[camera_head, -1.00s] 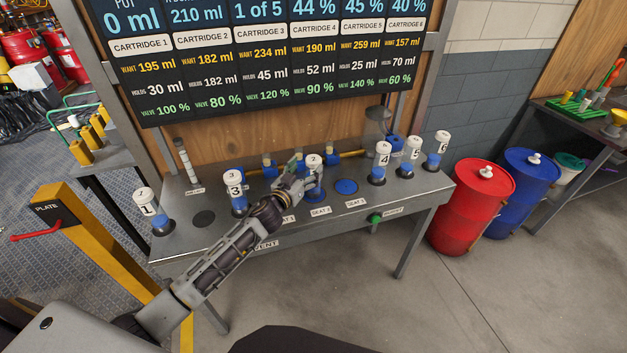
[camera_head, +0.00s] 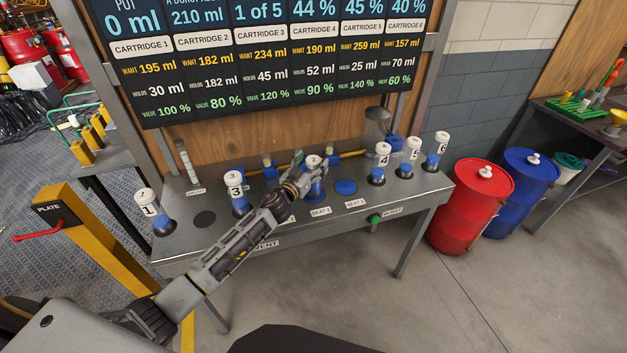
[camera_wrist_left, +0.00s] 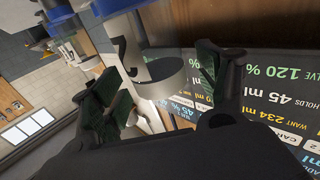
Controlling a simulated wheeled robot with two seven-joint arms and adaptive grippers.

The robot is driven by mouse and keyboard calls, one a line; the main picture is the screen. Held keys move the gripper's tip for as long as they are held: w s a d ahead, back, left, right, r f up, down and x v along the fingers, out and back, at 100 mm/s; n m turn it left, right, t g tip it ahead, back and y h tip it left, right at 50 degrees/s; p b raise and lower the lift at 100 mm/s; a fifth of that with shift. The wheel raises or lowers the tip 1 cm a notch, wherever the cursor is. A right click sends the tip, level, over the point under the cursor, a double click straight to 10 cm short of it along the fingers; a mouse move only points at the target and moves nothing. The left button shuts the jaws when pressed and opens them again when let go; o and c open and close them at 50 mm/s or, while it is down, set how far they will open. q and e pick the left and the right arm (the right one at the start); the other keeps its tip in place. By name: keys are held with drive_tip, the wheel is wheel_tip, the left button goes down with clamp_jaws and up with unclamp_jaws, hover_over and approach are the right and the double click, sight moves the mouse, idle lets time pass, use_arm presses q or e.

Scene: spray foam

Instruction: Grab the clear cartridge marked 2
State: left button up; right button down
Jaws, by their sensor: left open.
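The clear cartridge marked 2 (camera_head: 316,187) stands upright at seat 2 on the metal bench, with a white cap and blue contents. My left gripper (camera_head: 301,162) is at its upper left side and partly covers it. In the left wrist view, the cartridge's pale cylinder with a dark 2 (camera_wrist_left: 128,52) shows between the spread green-padded fingers (camera_wrist_left: 158,92). The fingers are open; whether either pad touches the cartridge cannot be told. My right gripper is not in view.
Cartridge 3 (camera_head: 237,192) and cartridge 1 (camera_head: 153,213) stand to the left. Cartridges 4 (camera_head: 381,163), 5 (camera_head: 409,157) and 6 (camera_head: 437,151) stand to the right. The blue seat (camera_head: 346,187) right of cartridge 2 is empty. A board stands behind.

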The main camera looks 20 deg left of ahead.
use_arm(q)
drive_tip(key=shift+w+d, duration=0.1)
drive_tip(key=shift+w, duration=0.55)
drive_tip(key=shift+c, duration=0.3)
clamp_jaws()
drive_tip(key=shift+r, duration=0.1)
